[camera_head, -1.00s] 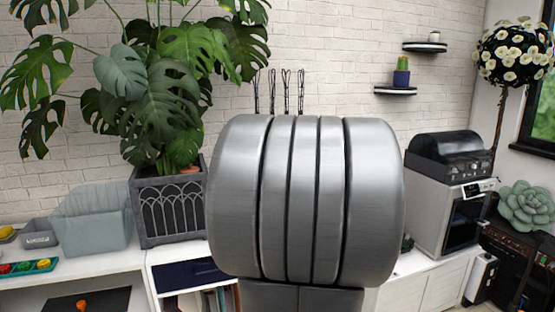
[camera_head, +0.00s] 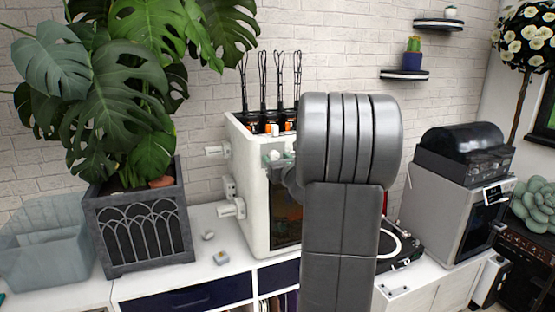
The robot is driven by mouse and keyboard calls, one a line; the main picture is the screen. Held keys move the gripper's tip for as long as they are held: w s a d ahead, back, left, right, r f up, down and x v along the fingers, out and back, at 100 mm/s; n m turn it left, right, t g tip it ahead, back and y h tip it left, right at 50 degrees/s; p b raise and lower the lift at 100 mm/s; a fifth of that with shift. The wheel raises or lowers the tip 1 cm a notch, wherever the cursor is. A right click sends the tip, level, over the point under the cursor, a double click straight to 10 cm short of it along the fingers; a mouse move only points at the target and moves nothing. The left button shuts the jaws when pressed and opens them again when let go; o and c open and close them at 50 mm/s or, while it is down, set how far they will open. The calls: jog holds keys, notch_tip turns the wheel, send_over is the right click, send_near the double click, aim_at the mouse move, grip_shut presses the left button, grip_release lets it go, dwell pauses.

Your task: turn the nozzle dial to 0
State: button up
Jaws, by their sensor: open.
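A white machine (camera_head: 256,190) with a dark front window (camera_head: 287,215) stands on the white cabinet, partly hidden behind my arm. Small pale knob-like parts (camera_head: 276,158) show on its upper front, beside my arm. White fittings (camera_head: 232,208) stick out from its left side. I cannot tell which part is the nozzle dial or read any setting; it may be hidden behind my arm. My grey arm rises in front of the machine and covers its right part. My gripper is not visible.
A planter (camera_head: 140,232) with a big leafy plant stands left of the machine, with a clear bin (camera_head: 45,250) beyond it. A grey oven-like appliance (camera_head: 455,205) stands at right.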

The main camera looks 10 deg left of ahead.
jog(key=c, duration=1)
jog(key=shift+o, duration=0.2)
jog(key=shift+f, duration=0.1)
